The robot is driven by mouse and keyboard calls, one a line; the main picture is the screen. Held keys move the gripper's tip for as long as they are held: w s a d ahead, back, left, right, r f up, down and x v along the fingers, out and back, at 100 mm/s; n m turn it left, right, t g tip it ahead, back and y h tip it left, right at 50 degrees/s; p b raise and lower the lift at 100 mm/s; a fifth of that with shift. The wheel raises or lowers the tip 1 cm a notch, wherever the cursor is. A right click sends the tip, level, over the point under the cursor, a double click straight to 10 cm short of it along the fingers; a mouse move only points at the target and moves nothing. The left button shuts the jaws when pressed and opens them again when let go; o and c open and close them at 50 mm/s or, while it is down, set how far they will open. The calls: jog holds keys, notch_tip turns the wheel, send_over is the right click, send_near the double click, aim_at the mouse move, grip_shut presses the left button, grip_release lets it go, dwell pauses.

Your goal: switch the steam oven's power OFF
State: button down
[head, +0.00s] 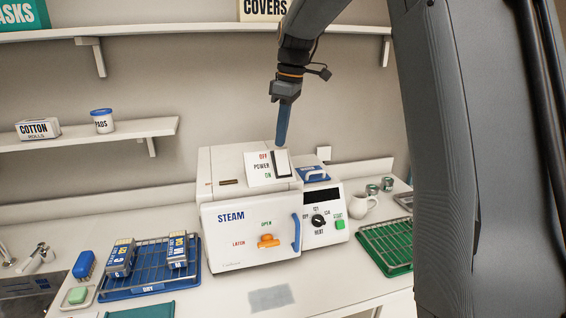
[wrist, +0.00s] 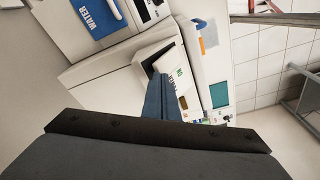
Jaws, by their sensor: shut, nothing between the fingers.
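The white steam oven (head: 245,244) stands on the counter in the middle of the head view. On its top is a tilted white power panel (head: 259,172), marked OFF at the upper end and ON at the lower end.
The oven front has an orange latch (head: 268,241), a blue handle (head: 296,232), a heat knob (head: 318,221) and a green start button (head: 339,225). A blue rack (head: 150,290) stands left, a green rack (head: 388,245) right. A shelf (head: 90,134) is on the wall.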

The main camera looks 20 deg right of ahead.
aim_at(282, 151)
jog(key=shift+f+b, duration=0.3)
jog(key=shift+f, duration=0.4)
dwell(0.6)
jog(key=shift+r+p, duration=1.65)
jog(key=shift+r, duration=1.9)
jog(key=s+f+m+t+h, duration=0.2)
jog(key=s+f+m, duration=1)
jog(key=s+f, duration=1.2)
notch_tip(282, 151, down, 11)
jog(key=g+b, duration=0.1)
jog(key=b, duration=1)
jog(key=shift+s+a+r+g+b, duration=0.15)
jog(key=shift+s+r+g+b, duration=0.05)
jog(key=shift+s+g+b, duration=0.2)
